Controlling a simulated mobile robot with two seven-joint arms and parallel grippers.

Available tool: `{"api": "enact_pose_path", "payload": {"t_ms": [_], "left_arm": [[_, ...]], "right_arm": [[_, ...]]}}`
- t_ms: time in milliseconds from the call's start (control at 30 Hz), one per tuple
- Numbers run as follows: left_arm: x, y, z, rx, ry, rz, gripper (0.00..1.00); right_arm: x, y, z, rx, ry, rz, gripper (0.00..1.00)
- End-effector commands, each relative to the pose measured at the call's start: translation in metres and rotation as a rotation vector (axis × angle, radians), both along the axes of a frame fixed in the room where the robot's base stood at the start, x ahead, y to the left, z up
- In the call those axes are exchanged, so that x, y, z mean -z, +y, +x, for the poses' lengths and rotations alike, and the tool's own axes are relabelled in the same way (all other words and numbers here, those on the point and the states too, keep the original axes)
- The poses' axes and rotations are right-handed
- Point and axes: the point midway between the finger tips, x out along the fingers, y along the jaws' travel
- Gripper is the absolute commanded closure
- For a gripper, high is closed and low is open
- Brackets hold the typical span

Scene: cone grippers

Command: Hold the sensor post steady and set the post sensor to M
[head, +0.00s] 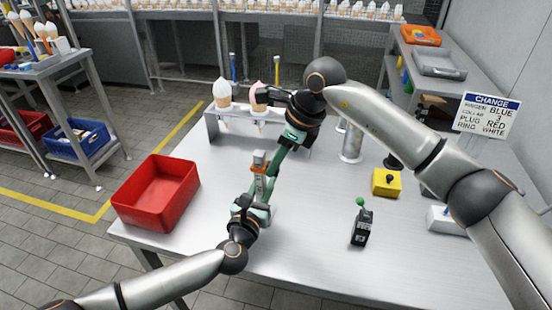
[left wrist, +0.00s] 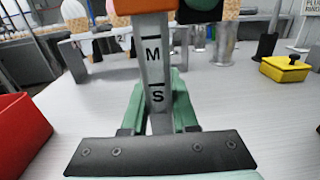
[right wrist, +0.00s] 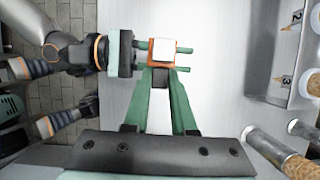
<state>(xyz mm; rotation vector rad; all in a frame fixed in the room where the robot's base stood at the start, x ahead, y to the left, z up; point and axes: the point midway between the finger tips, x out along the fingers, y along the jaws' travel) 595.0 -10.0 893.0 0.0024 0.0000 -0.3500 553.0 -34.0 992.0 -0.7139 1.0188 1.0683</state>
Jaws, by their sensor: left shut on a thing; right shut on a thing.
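The sensor post (head: 261,158) is a grey upright on the table. Its face in the left wrist view (left wrist: 153,65) carries an M above an S, with tick lines. The orange post sensor (head: 258,169) is around the post; in the left wrist view its lower edge (left wrist: 140,6) is above the M and the line over it. My left gripper (head: 262,193) is shut on the post low down, below the S. My right gripper (head: 268,172) is shut on the sensor's dark side part (right wrist: 158,77), partly hidden by its fingers.
A red bin (head: 157,192) stands at the table's left. A rack (head: 228,130) with cones is behind the post. A yellow box (head: 386,182), a black device with a green knob (head: 361,226) and a sign (head: 487,115) are at the right. The front table is clear.

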Motion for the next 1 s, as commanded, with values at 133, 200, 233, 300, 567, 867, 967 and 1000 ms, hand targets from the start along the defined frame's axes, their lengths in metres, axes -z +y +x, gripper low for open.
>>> {"api": "enact_pose_path", "payload": {"t_ms": [133, 200, 233, 300, 567, 867, 967, 1000], "left_arm": [[0.0, -0.001, -0.001, 0.002, 0.001, -0.002, 1.0], [0.0, -0.001, -0.001, 0.002, 0.001, -0.002, 1.0], [0.0, -0.001, -0.001, 0.002, 0.001, -0.002, 1.0], [0.0, -0.001, -0.001, 0.002, 0.0, -0.001, 1.0], [0.0, -0.001, -0.001, 0.002, 0.0, -0.001, 1.0], [0.0, -0.001, 0.0, 0.001, 0.0, -0.001, 1.0], [0.0, 0.0, 0.0, 0.001, 0.001, -0.002, 1.0], [0.0, 0.0, 0.0, 0.001, 0.001, -0.002, 1.0]], "right_arm": [[0.02, 0.0, 0.0, 0.001, 0.002, -0.001, 1.0], [0.021, 0.0, 0.0, 0.001, 0.001, -0.001, 1.0], [0.02, 0.0, 0.0, 0.001, 0.001, -0.001, 1.0], [0.02, 0.0, 0.0, 0.001, 0.001, -0.001, 1.0], [0.02, 0.0, 0.0, 0.001, 0.001, 0.0, 0.54], [0.02, 0.0, 0.0, 0.001, 0.002, 0.0, 0.45], [0.016, -0.001, 0.0, 0.001, 0.001, -0.001, 0.45], [0.013, -0.003, -0.001, 0.001, 0.0, 0.0, 0.45]]}}
